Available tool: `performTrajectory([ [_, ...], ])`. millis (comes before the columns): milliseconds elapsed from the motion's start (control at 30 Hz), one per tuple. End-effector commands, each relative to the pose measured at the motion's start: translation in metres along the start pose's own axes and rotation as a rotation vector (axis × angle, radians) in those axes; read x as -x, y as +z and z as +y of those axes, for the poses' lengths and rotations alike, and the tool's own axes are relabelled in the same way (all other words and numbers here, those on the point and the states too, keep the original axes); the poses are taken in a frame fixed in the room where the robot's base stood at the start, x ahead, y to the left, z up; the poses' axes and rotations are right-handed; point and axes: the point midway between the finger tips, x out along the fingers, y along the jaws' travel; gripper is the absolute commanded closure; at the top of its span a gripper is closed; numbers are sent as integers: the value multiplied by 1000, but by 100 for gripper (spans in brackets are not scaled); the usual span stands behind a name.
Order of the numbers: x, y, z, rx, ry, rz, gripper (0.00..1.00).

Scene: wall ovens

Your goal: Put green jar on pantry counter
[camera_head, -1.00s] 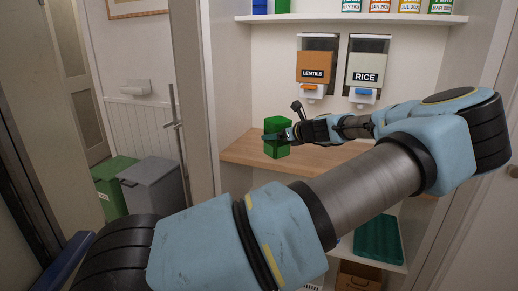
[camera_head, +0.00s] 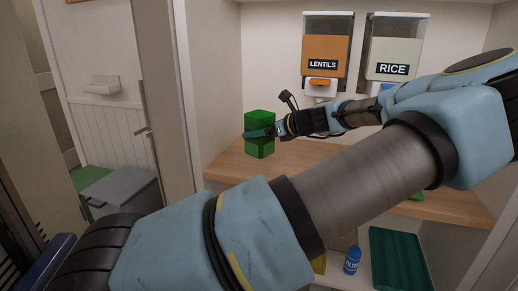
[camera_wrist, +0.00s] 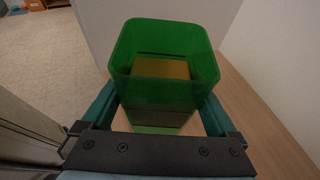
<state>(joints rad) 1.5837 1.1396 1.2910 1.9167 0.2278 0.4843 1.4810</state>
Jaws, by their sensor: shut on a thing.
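The green jar (camera_head: 260,134) is a translucent, square, open-topped container. My gripper (camera_head: 262,133) is shut on it, with a finger on each side, as the wrist view shows the jar (camera_wrist: 165,75) between the fingers. The jar is upright over the left part of the wooden pantry counter (camera_head: 225,163). The counter also shows in the wrist view (camera_wrist: 255,120). I cannot tell whether the jar's base touches the counter.
Lentils (camera_head: 325,58) and rice (camera_head: 394,60) dispensers hang on the back wall above the counter. A door frame (camera_head: 165,100) stands to the left. A blue bottle (camera_head: 352,260) and a dark green tray (camera_head: 400,262) are on the shelf below. A grey bin (camera_head: 122,195) stands outside.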

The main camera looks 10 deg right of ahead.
Motion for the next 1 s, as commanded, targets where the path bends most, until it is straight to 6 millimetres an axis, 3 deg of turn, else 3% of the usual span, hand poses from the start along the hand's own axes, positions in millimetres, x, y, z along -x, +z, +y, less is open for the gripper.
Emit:
performTrajectory([
  [400, -18, -42, 0, 1, 0, -2, 100],
  [833, -21, -50, 0, 2, 0, 0, 100],
  [867, -21, -50, 0, 2, 0, 1, 3],
  [1000, -21, -50, 0, 2, 0, 1, 0],
])
